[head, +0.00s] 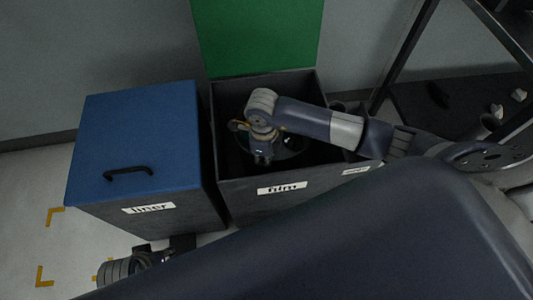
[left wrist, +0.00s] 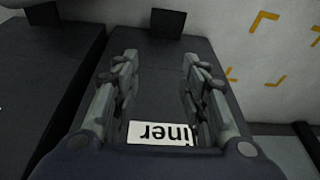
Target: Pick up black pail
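The black pail (head: 292,146) sits inside the open bin labelled "film" (head: 296,196). Its dark round opening shows partly behind my right gripper, and its lower part is hidden by the bin's front wall. My right gripper (head: 262,160) points down into the bin at the pail's left side; whether its fingers are apart or closed on the rim is too small and dark to tell. My left gripper (left wrist: 158,85) is open and empty in the left wrist view, facing the front of the bin labelled "liner".
The liner bin's blue lid (head: 138,135) with a black handle is shut, left of the film bin. The film bin's green lid (head: 255,38) stands open against the wall. A dark rack (head: 425,40) stands at right. Floor at left is clear, with yellow marks.

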